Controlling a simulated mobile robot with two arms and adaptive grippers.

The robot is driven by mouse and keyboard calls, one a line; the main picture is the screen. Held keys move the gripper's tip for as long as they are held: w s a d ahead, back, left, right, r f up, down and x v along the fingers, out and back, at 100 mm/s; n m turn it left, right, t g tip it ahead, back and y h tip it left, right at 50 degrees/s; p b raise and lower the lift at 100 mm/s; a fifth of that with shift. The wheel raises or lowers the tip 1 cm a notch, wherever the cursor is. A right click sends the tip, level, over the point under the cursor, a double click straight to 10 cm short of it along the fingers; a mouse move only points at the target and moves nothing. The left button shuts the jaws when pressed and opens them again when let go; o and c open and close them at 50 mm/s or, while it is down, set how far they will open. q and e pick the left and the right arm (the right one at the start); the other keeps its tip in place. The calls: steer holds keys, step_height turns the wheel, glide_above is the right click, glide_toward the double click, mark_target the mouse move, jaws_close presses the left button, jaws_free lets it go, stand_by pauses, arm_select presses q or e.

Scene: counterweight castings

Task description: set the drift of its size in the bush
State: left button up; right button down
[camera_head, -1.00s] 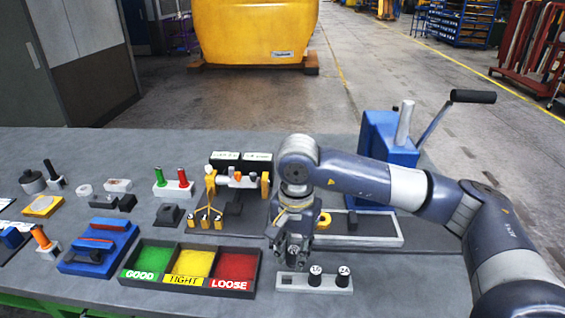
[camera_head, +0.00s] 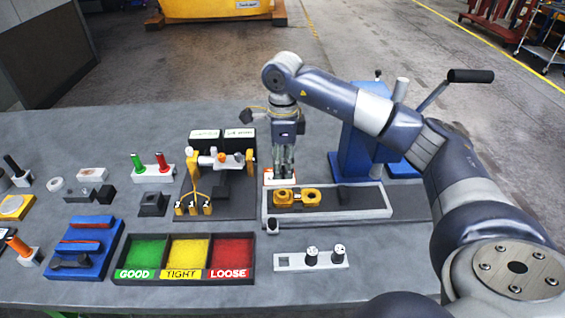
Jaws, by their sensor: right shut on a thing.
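My right gripper (camera_head: 283,176) points down at the back edge of the grey tray (camera_head: 380,211), behind the yellow pieces. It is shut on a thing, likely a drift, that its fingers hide. A drift rack (camera_head: 296,263) stands in front of the tray. It holds two black drifts with pale marked tops, one in the middle (camera_head: 311,256) and one at the right (camera_head: 339,251); its left place is empty. Two yellow ring-like pieces (camera_head: 311,197) lie in the tray; I cannot tell which part is the bush. My left gripper is out of view.
A bin with green, yellow and red compartments (camera_head: 207,280) stands left of the rack. A gauge stand with yellow parts (camera_head: 196,192) is left of the tray. A blue lever press (camera_head: 350,160) stands behind it.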

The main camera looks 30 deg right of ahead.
mark_target(283, 178)
steer(key=shift+w+f+b, duration=0.1)
steer(key=shift+f+b, duration=0.5)
steer(key=shift+f, duration=0.6)
steer(key=shift+f+b, duration=0.8)
steer(key=shift+b, duration=0.05)
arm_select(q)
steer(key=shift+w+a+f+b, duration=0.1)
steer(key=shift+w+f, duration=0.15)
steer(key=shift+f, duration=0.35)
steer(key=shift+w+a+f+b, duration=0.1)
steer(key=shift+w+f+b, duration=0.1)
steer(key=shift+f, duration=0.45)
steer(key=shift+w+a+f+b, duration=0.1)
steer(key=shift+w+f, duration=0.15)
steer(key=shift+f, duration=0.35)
arm_select(e)
steer(key=shift+f, duration=0.5)
arm_select(q)
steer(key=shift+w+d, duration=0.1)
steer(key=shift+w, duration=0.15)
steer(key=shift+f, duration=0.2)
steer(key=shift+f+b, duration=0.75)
steer(key=shift+b, duration=0.15)
arm_select(e)
steer(key=shift+f, duration=1.05)
steer(key=c, duration=1.2)
jaws_free()
steer(key=shift+c, duration=0.2)
